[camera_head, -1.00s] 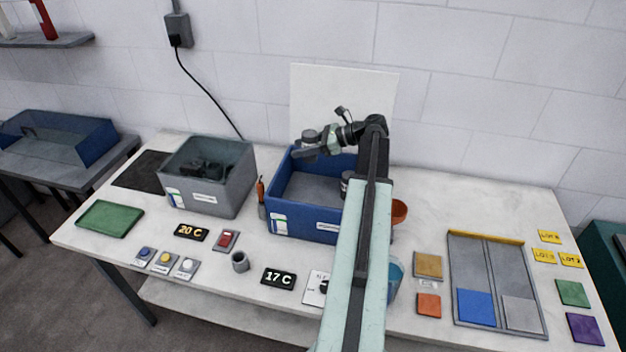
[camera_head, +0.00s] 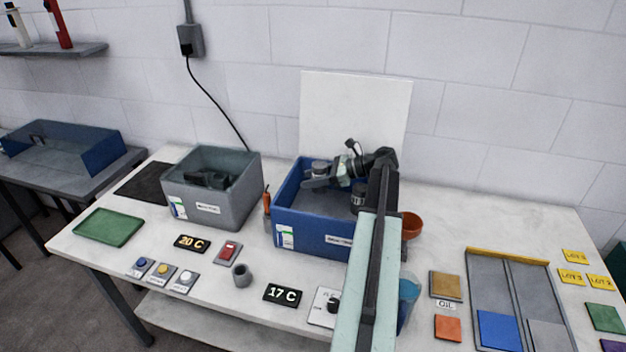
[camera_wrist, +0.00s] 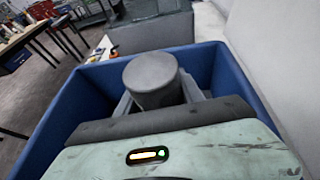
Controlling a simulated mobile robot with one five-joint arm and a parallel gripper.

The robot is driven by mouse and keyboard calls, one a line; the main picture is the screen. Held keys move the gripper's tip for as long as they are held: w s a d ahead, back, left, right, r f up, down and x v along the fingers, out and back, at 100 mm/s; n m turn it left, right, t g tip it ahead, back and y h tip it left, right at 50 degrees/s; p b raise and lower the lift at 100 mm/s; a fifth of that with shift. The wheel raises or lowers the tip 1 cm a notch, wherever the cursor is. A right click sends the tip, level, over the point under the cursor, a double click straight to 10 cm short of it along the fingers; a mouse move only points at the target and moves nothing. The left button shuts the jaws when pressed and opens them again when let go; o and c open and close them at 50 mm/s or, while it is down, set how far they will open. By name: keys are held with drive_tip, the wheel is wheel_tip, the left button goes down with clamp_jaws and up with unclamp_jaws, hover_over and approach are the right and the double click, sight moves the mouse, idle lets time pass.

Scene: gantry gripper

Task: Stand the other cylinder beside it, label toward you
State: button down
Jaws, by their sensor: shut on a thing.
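My gripper (camera_head: 320,178) is shut on a dark grey cylinder (camera_head: 319,167) and holds it at the far left part of the blue bin (camera_head: 310,238). In the wrist view the held cylinder (camera_wrist: 152,82) stands between the jaws with its round plain top toward the camera, inside the bin's blue walls (camera_wrist: 205,62). Its lower part is hidden, and no label shows on it. The other cylinder (camera_head: 358,193) stands in the bin to the right, partly behind my arm. I cannot tell whether the held cylinder touches the bin floor.
A grey bin (camera_head: 215,206) with dark things in it stands left of the blue bin. An orange-handled tool (camera_head: 267,200) is between them. An orange bowl (camera_head: 411,224) and a blue cup (camera_head: 408,300) are to the right of my arm. A white panel (camera_head: 355,115) stands behind.

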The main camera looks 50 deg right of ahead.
drive_tip(key=shift+f+b, duration=0.4)
drive_tip(key=shift+f, duration=0.1)
drive_tip(key=c, duration=0.7)
unclamp_jaws()
drive_tip(key=p+v, duration=0.3)
drive_tip(key=v, duration=0.3)
drive_tip(key=r+p+v, duration=0.1)
drive_tip(key=p+v, duration=0.2)
drive_tip(key=v, duration=0.3)
drive_tip(key=shift+r, duration=0.2)
